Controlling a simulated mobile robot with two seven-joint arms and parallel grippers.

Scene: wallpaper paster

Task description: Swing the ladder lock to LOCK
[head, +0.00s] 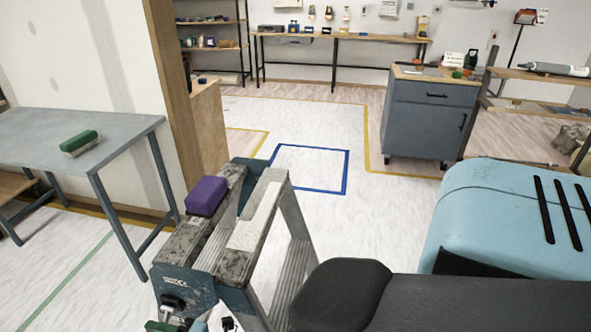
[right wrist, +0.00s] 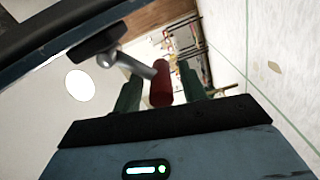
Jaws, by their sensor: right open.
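The stepladder (head: 255,222) stands in front of me in the head view, with worn grey steps and teal brackets. The ladder lock (head: 172,302) shows as a dark knob on its near lower bracket. In the right wrist view the lock lever has a red grip (right wrist: 160,84) on a metal stem from a black mount. My right gripper (right wrist: 159,88) is open, with its green fingers on either side of the red grip; I cannot tell whether they touch it. Its green fingertips show partly at the bottom edge of the head view (head: 180,326). My left gripper is out of view.
A purple block (head: 206,196) lies on the ladder's top. A grey table (head: 40,135) with a green-and-beige block (head: 79,144) stands at left. A blue-grey cabinet (head: 425,120) stands at back right. Clear floor with a blue taped square (head: 345,172) lies beyond the ladder.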

